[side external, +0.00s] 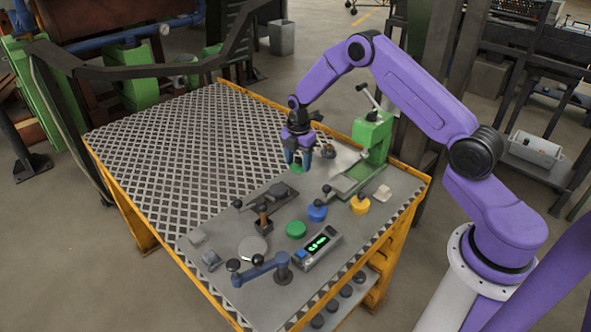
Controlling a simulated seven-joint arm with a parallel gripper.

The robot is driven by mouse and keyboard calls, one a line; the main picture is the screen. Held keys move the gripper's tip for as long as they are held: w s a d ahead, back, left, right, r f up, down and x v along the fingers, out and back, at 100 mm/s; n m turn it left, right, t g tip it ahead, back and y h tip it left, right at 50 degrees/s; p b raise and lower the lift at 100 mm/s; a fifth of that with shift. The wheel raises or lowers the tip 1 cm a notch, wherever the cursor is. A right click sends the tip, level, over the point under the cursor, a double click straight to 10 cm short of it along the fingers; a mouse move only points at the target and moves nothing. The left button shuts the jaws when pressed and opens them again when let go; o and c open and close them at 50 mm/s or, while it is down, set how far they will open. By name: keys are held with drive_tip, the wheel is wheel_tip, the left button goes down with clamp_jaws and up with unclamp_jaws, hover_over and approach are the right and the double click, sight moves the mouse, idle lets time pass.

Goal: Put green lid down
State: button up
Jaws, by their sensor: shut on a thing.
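My gripper (298,163) points down over the table, to the left of the green press. It is shut on the green lid (296,169), of which only a small green part shows under the fingers. The lid looks held above the grey surface, but the exact gap cannot be told. A round green container (296,230) stands on the table in front of the gripper, with no knob on its top.
A blue container (317,211) and a yellow container (360,205) stand right of the green one. A green press (371,140) stands behind them. A device with a green display (318,245) and a blue lever arm (262,268) lie near the front. The perforated table half (180,160) is clear.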

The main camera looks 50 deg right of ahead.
sight(296, 178)
drive_tip(key=shift+w+d+f, duration=0.1)
drive_tip(key=shift+w+f, duration=0.65)
drive_tip(key=shift+f, duration=1.6)
drive_tip(key=o, duration=1)
drive_tip(key=shift+f, duration=0.1)
drive_tip(key=shift+o, duration=0.2)
wheel_tip(296, 178, up, 12)
